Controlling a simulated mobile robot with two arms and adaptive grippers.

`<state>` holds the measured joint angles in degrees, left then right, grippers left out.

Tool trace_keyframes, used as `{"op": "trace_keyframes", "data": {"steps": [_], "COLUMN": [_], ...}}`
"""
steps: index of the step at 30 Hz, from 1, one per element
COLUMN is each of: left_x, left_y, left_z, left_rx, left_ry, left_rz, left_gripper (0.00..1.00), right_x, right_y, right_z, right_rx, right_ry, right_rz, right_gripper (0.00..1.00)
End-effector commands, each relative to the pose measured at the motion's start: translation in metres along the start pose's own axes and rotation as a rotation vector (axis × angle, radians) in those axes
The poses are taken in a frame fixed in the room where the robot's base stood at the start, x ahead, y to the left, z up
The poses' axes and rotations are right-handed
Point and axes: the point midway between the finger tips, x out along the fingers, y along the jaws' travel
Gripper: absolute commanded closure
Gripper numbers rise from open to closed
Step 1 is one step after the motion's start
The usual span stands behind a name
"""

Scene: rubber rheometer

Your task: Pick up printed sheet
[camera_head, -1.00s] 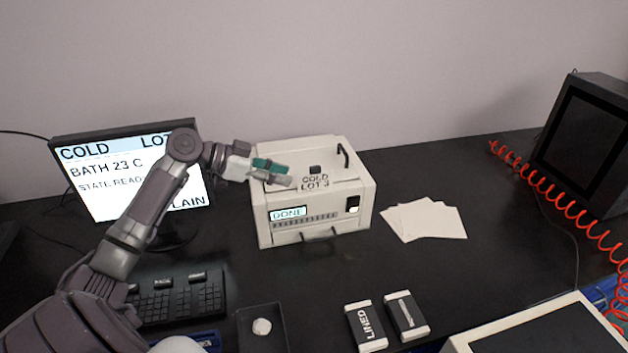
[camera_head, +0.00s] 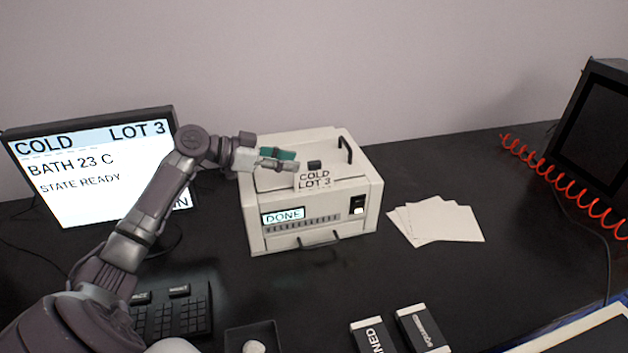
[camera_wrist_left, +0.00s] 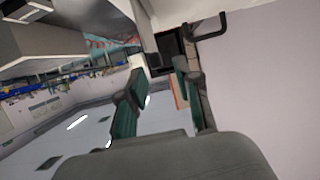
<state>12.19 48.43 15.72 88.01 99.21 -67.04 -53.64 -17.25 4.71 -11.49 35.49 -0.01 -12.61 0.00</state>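The printed sheet (camera_head: 314,181), marked COLD LOT 3, shows at the top front of the beige printer (camera_head: 350,200). The printer's small screen reads DONE. My left gripper (camera_head: 295,160) is above the printer's top, just left of and slightly above the sheet's lettering, its fingers pointing right. In the left wrist view its two teal-padded fingers (camera_wrist_left: 155,80) stand apart with no sheet visible between them. Whether a finger touches the sheet's edge cannot be told. My right gripper is not in view.
Blank white sheets (camera_head: 438,222) lie fanned on the black bench right of the printer. A monitor (camera_head: 95,165) and keyboard (camera_head: 175,312) are at left. A dark tray (camera_head: 270,335) and two labelled boxes (camera_head: 424,330) are in front. A red coiled cable (camera_head: 565,185) hangs at right.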

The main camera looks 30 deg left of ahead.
Motion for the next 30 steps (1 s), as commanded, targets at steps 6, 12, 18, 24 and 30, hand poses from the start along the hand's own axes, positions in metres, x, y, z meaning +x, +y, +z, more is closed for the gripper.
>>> {"op": "trace_keyframes", "data": {"steps": [6,12,18,24,30], "left_x": [0.034,0.048,0.077,0.094,0.094], "left_y": [0.001,0.002,0.008,0.007,0.007], "left_z": [-0.003,-0.002,-0.002,0.001,0.003], "left_rx": [-0.001,0.0,-0.001,0.001,0.002], "left_ry": [0.002,0.0,0.001,0.001,0.0], "left_rz": [0.001,0.002,0.002,0.0,0.0], "left_gripper": [0.67,0.67,0.67,0.67,0.67], "right_x": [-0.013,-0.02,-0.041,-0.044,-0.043], "right_y": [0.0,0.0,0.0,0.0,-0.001], "right_z": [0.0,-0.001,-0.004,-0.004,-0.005], "right_rx": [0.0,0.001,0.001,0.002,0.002], "right_ry": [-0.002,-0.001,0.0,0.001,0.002], "right_rz": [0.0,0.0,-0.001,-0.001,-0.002], "right_gripper": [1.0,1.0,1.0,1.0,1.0]}}
